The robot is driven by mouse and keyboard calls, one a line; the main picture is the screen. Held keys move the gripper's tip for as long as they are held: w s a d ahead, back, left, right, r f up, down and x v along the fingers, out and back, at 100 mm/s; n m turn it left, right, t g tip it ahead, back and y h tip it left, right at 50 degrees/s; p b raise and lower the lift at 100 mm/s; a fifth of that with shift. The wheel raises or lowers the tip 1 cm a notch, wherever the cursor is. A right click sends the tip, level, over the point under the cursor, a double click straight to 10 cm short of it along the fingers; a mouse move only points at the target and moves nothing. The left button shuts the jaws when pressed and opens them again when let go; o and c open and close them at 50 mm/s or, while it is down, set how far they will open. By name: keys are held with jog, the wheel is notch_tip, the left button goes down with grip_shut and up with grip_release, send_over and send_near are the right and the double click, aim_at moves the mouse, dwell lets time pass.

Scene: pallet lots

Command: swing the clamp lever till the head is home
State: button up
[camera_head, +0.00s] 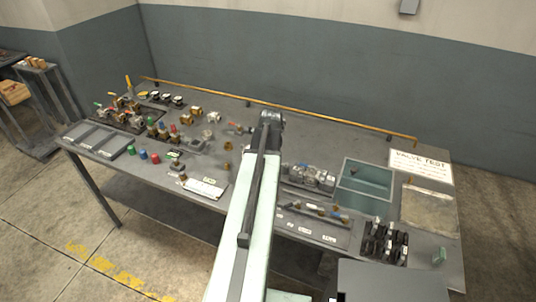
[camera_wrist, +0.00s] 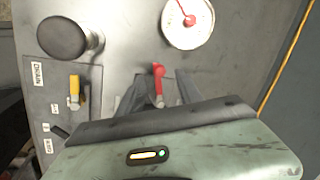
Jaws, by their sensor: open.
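A red lever (camera_wrist: 158,72) stands between the two dark fingers of my gripper (camera_wrist: 160,86) in the wrist view. The fingers are spread, with a gap on either side of the lever. Its lower end is hidden behind the gripper body. I cannot tell for sure which red part is the clamp lever, and I cannot make out the clamp head. In the head view my arm hides the gripper and the spot under it.
In the wrist view, a black round knob (camera_wrist: 62,38) and a yellow-handled valve (camera_wrist: 75,92) by a DRAIN label stand left. The grey bench (camera_head: 235,107) holds many valves on its left, a teal bin (camera_head: 345,205) on its right, and a yellow rail (camera_head: 300,117) along the back.

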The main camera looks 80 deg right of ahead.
jog(key=p+v, duration=0.2)
jog(key=v, duration=0.2)
jog(key=shift+s+a+r+p, duration=0.1)
jog(key=shift+r+p, duration=0.1)
jog(key=shift+p, duration=0.2)
jog(key=shift+c, duration=0.3)
